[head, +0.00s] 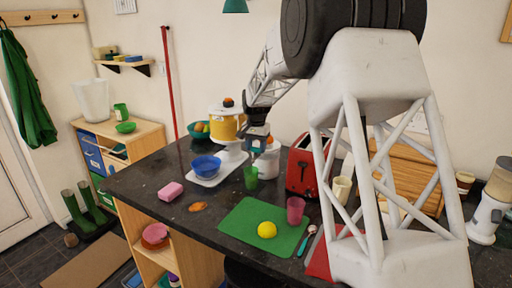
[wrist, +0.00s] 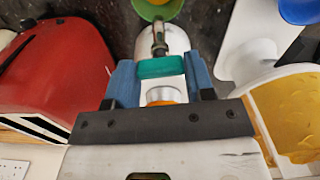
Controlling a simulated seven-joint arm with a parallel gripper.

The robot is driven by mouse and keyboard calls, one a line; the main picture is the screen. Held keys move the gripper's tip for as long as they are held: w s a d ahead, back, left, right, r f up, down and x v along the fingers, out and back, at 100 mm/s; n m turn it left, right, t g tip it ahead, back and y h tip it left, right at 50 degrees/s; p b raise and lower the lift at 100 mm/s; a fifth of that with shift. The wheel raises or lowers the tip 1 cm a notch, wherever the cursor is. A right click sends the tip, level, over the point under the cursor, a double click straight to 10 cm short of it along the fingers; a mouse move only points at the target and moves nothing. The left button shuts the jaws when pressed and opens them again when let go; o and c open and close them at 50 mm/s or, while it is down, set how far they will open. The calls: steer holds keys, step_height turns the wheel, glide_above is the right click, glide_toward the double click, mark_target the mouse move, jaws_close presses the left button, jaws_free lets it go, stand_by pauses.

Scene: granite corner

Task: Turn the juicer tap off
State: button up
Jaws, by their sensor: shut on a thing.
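The juicer (head: 268,166) is a small white appliance with an orange top, standing on the dark counter left of the red toaster. In the wrist view its white body (wrist: 176,38) and metal spout (wrist: 159,36) show. A teal tap handle (wrist: 160,68) lies crosswise between the blue fingers of my gripper (wrist: 160,76); the fingers are shut on it. In the head view my gripper (head: 258,142) is just above the juicer and hides part of it. A green cup (head: 250,177) stands in front of the juicer, by the spout; whether liquid flows cannot be told.
The red toaster (head: 299,166) stands close on the right. A pink cup (head: 295,210) and yellow ball (head: 267,230) are on a green mat (head: 240,219) in front.

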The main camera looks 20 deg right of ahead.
steer(key=shift+r+m, duration=0.1)
steer(key=shift+m, duration=0.6)
steer(key=o, duration=0.9)
steer(key=shift+r, duration=3.85)
steer(key=shift+s+r, duration=0.1)
